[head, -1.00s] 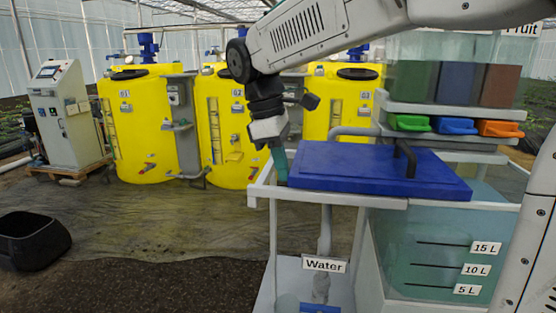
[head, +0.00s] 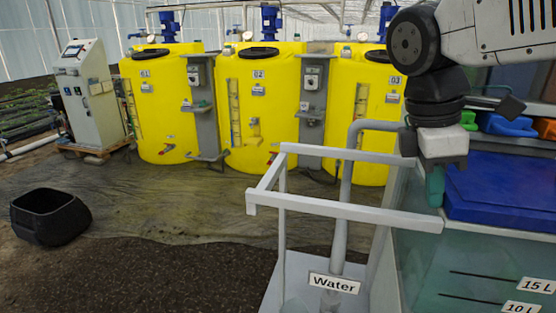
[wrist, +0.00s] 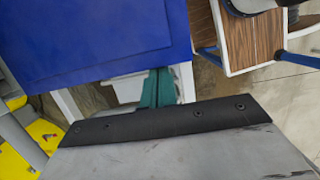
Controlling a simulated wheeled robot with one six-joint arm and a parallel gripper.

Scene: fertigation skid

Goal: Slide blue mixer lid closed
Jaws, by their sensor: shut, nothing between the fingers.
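The blue mixer lid (head: 500,190) lies flat on top of the clear mixer tank (head: 430,265) at the right of the head view. Its right part is cut off by the picture edge, so I cannot tell how fully it covers the tank. My gripper (head: 434,187) points down at the lid's left edge, with its teal fingers shut and empty. In the wrist view the lid (wrist: 95,40) fills the upper left, and the shut fingers (wrist: 158,88) meet its edge; whether they touch it is unclear.
Green and blue scoops (head: 508,125) sit behind the lid. Yellow tanks (head: 262,110) stand behind, and a black bin (head: 50,217) is on the floor left.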

